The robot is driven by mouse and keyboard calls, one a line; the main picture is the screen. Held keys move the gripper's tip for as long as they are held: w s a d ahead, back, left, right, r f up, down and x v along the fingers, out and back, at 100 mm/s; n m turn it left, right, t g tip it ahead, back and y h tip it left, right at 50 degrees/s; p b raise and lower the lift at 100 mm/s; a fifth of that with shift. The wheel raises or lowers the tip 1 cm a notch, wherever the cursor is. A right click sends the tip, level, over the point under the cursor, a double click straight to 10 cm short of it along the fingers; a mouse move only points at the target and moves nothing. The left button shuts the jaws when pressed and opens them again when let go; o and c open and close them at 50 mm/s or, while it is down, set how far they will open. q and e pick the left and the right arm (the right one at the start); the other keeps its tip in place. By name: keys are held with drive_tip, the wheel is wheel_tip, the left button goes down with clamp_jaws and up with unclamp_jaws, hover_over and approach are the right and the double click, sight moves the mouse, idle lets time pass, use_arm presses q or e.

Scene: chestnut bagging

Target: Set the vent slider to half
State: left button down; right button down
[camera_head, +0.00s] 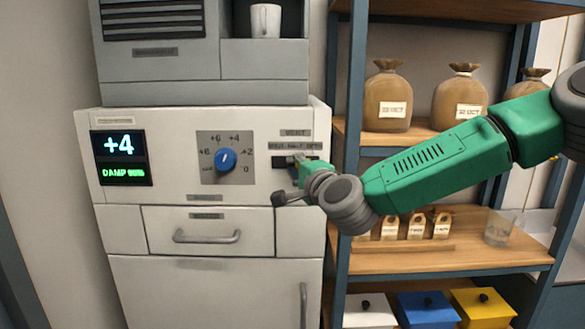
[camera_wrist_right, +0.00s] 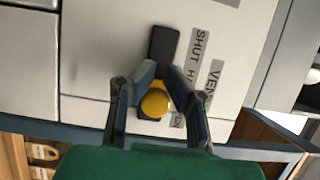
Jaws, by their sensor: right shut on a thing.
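The vent slider's dark slot (camera_wrist_right: 163,45) shows in the right wrist view beside its label strip (camera_wrist_right: 199,45), where SHUT is legible at the upper end. The yellow slider knob (camera_wrist_right: 155,103) stands in the lower part of the slot, toward the OPEN end. My finger covers the middle of the label, so its exact alignment with HALF is unclear. My right gripper (camera_wrist_right: 154,92) is shut on the knob, one finger on each side. In the head view the right gripper (camera_head: 299,170) reaches the slot (camera_head: 283,162) at the machine's right side. My left gripper is not in view.
The machine's blue dial (camera_head: 226,160) sits left of the slider, and its display (camera_head: 120,158) reads +4 and DAMP. A drawer handle (camera_head: 207,237) projects below. A wooden shelf (camera_head: 475,262) with small bags and a glass stands close on the right.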

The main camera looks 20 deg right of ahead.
drive_tip(key=shift+w+d+f, duration=0.1)
drive_tip(key=shift+d, duration=0.45)
drive_tip(key=c, duration=1.3)
unclamp_jaws()
drive_tip(key=shift+a, duration=0.35)
drive_tip(key=shift+s+d, duration=0.25)
drive_tip(key=shift+s, duration=0.05)
drive_tip(key=s+d, duration=0.1)
drive_tip(key=s, duration=1)
drive_tip(key=shift+f, duration=0.1)
